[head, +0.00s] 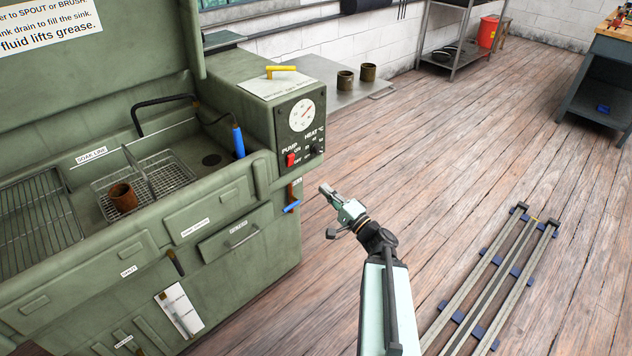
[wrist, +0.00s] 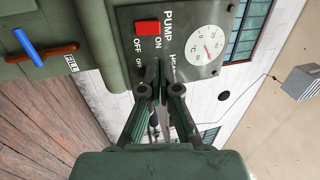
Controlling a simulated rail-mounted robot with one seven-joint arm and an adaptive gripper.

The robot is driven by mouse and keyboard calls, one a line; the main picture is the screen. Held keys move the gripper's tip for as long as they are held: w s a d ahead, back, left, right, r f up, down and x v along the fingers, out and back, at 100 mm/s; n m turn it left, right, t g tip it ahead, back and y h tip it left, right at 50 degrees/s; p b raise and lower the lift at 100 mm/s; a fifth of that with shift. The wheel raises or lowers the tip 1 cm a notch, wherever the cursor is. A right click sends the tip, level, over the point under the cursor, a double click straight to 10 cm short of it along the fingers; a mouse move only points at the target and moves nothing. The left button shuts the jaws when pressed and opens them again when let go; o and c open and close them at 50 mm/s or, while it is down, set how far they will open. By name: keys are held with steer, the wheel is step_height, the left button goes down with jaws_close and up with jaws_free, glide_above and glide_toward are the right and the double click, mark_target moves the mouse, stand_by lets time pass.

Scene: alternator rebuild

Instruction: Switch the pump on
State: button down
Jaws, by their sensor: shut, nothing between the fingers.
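The pump switch (head: 291,160) is a red rocker on the dark control panel (head: 301,131) of the green parts washer, under the label PUMP with ON and OFF marks. It also shows in the wrist view as a red block (wrist: 147,27). I cannot tell which way it is tipped. My gripper (head: 325,189) is shut and empty, in front of the panel, to the right of and below the switch in the head view. In the wrist view my fingertips (wrist: 156,67) lie over the HEAT part of the panel, hiding most of that label and its knob.
A white gauge (head: 302,115) sits above the switch. A yellow handle (head: 281,70) tops the panel box, and a blue-handled valve (head: 292,206) sticks out below. A rusty cup (head: 122,197) sits in the sink basket. Floor to the right is clear around the rails (head: 490,280).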

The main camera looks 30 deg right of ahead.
mark_target(291, 157)
steer(key=b+x, duration=0.1)
steer(key=x, duration=1.2)
steer(key=shift+w+a+r, duration=0.1)
steer(key=shift+w+a, duration=0.05)
steer(key=shift+w, duration=0.15)
steer(key=shift+r+p, duration=0.25)
steer(key=shift+p, duration=0.1)
